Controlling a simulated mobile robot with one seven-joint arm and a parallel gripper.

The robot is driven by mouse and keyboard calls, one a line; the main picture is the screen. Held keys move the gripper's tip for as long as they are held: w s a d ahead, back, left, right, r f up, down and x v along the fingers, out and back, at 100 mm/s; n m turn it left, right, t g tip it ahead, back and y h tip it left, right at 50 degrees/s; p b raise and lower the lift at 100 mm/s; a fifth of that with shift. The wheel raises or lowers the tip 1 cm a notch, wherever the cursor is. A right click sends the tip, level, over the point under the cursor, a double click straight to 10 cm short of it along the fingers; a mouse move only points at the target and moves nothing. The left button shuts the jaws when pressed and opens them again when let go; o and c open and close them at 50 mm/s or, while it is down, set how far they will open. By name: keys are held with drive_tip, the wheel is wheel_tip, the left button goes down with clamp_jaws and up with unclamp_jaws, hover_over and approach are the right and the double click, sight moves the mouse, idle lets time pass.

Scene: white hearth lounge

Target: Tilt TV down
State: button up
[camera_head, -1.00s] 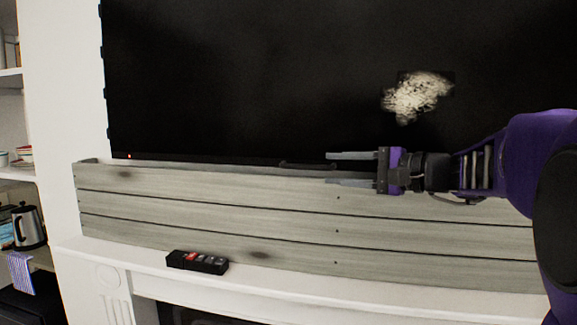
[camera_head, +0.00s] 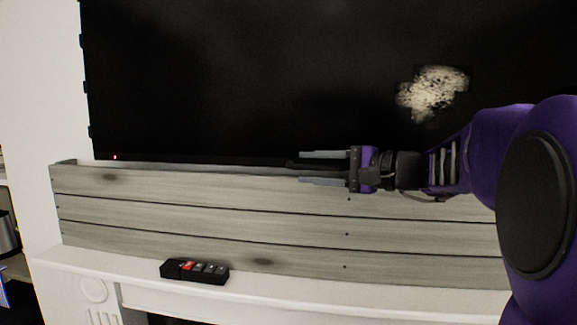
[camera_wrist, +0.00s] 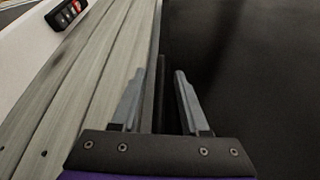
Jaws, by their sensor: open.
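The TV (camera_head: 230,80) is a large dark screen on the wall, with a small red light at its lower left corner; it also fills the right of the wrist view (camera_wrist: 250,70). A dark bar (camera_head: 290,165) shows at its lower edge, just past my fingertips. My gripper (camera_head: 300,167) is open, in front of the TV's bottom edge, with its fingers pointing left. In the wrist view (camera_wrist: 160,72), the dark lower edge of the TV runs between the two fingers. I cannot tell whether they touch it.
A grey wooden plank panel (camera_head: 200,210) stands directly below the TV. A black remote-like box (camera_head: 195,271) with a red button lies on the white mantel (camera_head: 110,262); it also shows in the wrist view (camera_wrist: 66,12). A white wall (camera_head: 40,90) is on the left.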

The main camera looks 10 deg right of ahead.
drive_tip(key=shift+w+a, duration=0.15)
clamp_jaws()
idle(1.4)
